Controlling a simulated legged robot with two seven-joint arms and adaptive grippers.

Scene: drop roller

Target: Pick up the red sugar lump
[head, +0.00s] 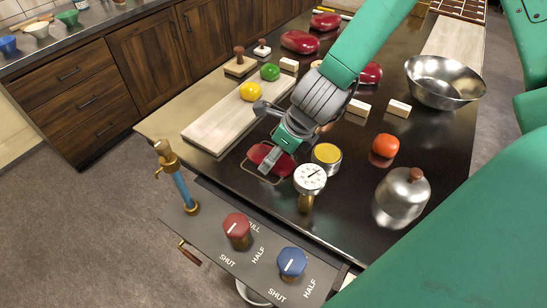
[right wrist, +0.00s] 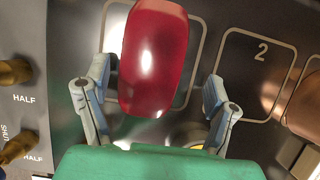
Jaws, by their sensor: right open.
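The glossy red sugar lump (head: 272,157) lies in an outlined slot on the dark counter, near its front edge, in the head view. My right gripper (head: 264,138) is over it and partly hides it. In the right wrist view the red lump (right wrist: 152,60) is between the two spread fingers of the right gripper (right wrist: 150,95), with a visible gap on each side. The fingers are open and hold nothing. My left gripper is not identifiable in either view.
A yellow-topped tin (head: 327,155) and a dial gauge (head: 310,179) stand close to the right gripper. A pale board (head: 213,132) lies to its left. A tomato-like item (head: 385,146), metal cloche (head: 402,193) and steel bowl (head: 445,83) stand to the right. Knobs (head: 237,229) line the front panel.

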